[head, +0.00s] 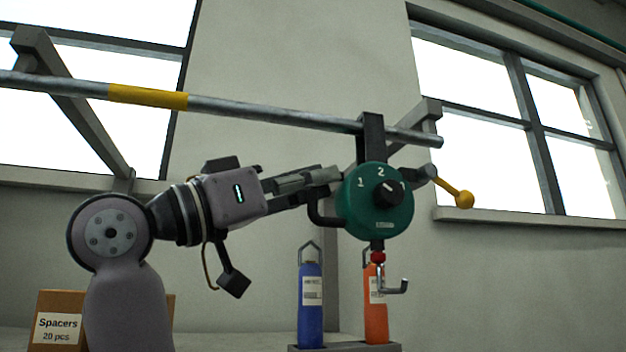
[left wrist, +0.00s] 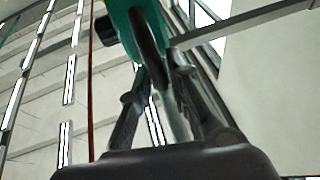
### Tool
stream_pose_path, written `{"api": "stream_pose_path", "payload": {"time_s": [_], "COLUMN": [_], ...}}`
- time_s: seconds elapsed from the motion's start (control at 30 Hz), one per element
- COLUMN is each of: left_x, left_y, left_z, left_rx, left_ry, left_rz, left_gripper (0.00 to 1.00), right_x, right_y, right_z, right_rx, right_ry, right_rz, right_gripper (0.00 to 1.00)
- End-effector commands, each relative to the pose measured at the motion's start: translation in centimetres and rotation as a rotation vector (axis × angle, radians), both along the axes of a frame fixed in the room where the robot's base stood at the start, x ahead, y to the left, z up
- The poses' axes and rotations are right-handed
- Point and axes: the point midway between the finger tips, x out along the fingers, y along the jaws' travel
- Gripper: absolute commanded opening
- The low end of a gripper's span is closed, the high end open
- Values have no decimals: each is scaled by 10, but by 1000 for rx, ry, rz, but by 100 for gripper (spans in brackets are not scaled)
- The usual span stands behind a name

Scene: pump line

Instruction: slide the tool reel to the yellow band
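The tool reel (head: 361,211) is a green disc with a black knob and white numbers. It hangs by a dark bracket near the right end of a grey rail (head: 268,113). The yellow band (head: 148,96) is on the rail, well to the left of the reel. My left gripper (head: 328,177) is at the reel's left side, by its black handle (head: 314,211). In the left wrist view, the fingers (left wrist: 160,84) stand either side of the dark handle (left wrist: 149,42); whether they press on it is unclear. My right gripper is out of view.
A yellow-knobbed lever (head: 464,199) sticks out right of the reel. A red-collared hook (head: 392,287) hangs below it. Blue (head: 311,315) and orange (head: 376,318) bottles stand underneath. A Spacers box (head: 57,303) is at lower left. The rail between reel and band looks clear.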

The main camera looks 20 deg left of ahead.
Motion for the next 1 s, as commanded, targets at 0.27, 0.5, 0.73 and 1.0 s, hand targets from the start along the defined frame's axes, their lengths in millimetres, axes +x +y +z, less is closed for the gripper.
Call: {"api": "stream_pose_path", "payload": {"time_s": [0.27,0.5,0.73,1.0], "left_x": [1,1,1,-5], "left_y": [1,2,2,14], "left_z": [0,0,1,0], "left_rx": [-2,-4,-4,-6], "left_ry": [1,1,1,-1], "left_rz": [3,5,6,11], "left_gripper": [0,0,0,0], "right_x": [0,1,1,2], "right_y": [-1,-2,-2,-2], "right_z": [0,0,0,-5], "right_rx": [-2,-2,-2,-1], "right_ry": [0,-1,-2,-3], "right_rz": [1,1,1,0], "right_gripper": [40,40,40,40]}}
